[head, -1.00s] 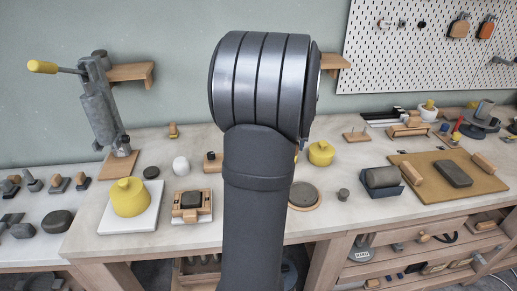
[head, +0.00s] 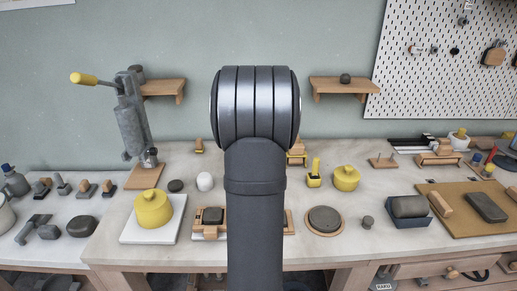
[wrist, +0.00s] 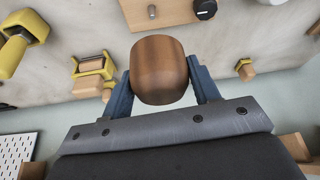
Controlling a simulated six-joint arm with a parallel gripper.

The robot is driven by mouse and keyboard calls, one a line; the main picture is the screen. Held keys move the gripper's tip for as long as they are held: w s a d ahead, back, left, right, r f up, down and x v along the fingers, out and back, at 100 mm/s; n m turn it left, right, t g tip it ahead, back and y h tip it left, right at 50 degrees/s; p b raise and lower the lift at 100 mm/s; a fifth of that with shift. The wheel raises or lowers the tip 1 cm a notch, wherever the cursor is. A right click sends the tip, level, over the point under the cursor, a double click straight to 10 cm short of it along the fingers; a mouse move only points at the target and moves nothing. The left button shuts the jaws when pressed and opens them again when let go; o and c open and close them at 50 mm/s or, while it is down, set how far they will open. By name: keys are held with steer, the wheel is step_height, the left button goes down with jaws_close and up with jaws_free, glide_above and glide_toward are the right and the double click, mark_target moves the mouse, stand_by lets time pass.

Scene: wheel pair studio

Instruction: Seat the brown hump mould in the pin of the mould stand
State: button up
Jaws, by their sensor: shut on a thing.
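In the wrist view my gripper (wrist: 160,82) is shut on the brown hump mould (wrist: 158,62), a rounded wooden block with a flat end, between its two blue fingers. A wooden board with a short bare grey pin, which looks like the mould stand (wrist: 172,15), lies at the top edge of that view, apart from the mould and partly cut off. In the head view my own arm hides the gripper, the mould and this board.
A dark round knob (wrist: 205,8) is by the board's end. A yellow clamp-like tool (wrist: 92,66) and a small yellow-and-wood piece (wrist: 245,70) flank the mould. In the head view, a yellow lidded pot (head: 346,178) and a white ball (head: 204,181) stand on the bench.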

steer(key=shift+f, duration=0.1)
steer(key=shift+f, duration=2.7)
steer(key=shift+f, duration=0.15)
steer(key=shift+f, duration=1.35)
steer(key=shift+f, duration=0.1)
steer(key=shift+f, duration=0.25)
steer(key=o, duration=1.1)
steer(key=shift+f, duration=0.1)
